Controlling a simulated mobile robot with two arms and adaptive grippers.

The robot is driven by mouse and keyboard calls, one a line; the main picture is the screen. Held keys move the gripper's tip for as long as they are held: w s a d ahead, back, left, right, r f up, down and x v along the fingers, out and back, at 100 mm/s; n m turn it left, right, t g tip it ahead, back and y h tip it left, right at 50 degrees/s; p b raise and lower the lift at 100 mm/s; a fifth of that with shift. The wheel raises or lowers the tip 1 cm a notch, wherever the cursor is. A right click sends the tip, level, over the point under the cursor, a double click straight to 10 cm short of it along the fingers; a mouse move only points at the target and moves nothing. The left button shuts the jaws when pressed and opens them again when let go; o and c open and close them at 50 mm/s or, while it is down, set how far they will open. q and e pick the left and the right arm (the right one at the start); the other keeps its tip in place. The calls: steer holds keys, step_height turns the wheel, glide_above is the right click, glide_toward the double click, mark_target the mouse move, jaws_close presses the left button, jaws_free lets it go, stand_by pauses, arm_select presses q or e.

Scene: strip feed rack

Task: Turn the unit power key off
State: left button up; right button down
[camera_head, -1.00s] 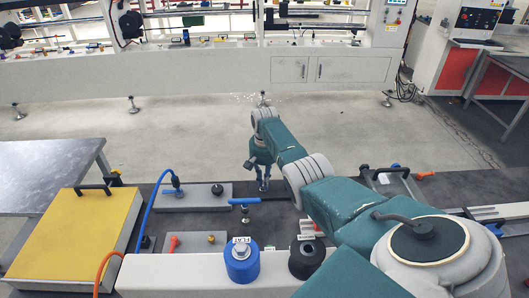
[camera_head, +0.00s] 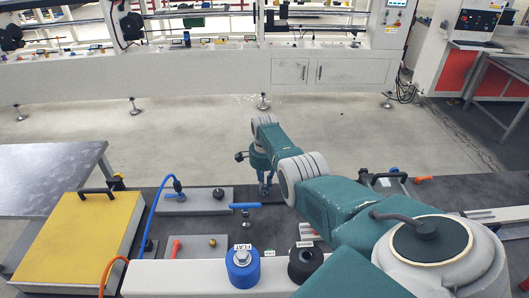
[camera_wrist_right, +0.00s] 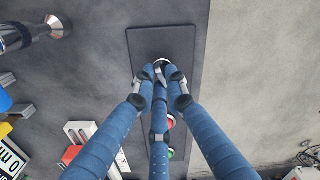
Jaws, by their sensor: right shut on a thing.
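In the right wrist view, my right gripper (camera_wrist_right: 160,78) is shut on a small silver piece, the power key (camera_wrist_right: 159,64), on a dark rectangular plate (camera_wrist_right: 160,42). The fingers cover most of the key, so its angle cannot be read. A red button (camera_wrist_right: 170,122) and a green one (camera_wrist_right: 171,153) show partly behind the fingers on the same plate. In the head view, my right gripper (camera_head: 266,190) points down at the bench's far edge, and the key is hidden there. My left gripper is not in view.
The dark bench (camera_head: 235,226) carries a yellow-topped box (camera_head: 75,232), a grey block with a blue hose (camera_head: 197,202), a blue-handled valve (camera_head: 245,206), a blue cylinder (camera_head: 242,268) and a black cylinder (camera_head: 304,262). Clear floor lies beyond the bench.

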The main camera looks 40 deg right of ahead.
steer(key=m, duration=0.5)
steer(key=shift+a, duration=0.1)
steer(key=shift+w, duration=0.1)
stand_by(0.4)
steer(key=shift+r, duration=0.1)
steer(key=c, duration=1.8)
jaws_free()
steer(key=shift+o, duration=0.2)
step_height(320, 180, up, 12)
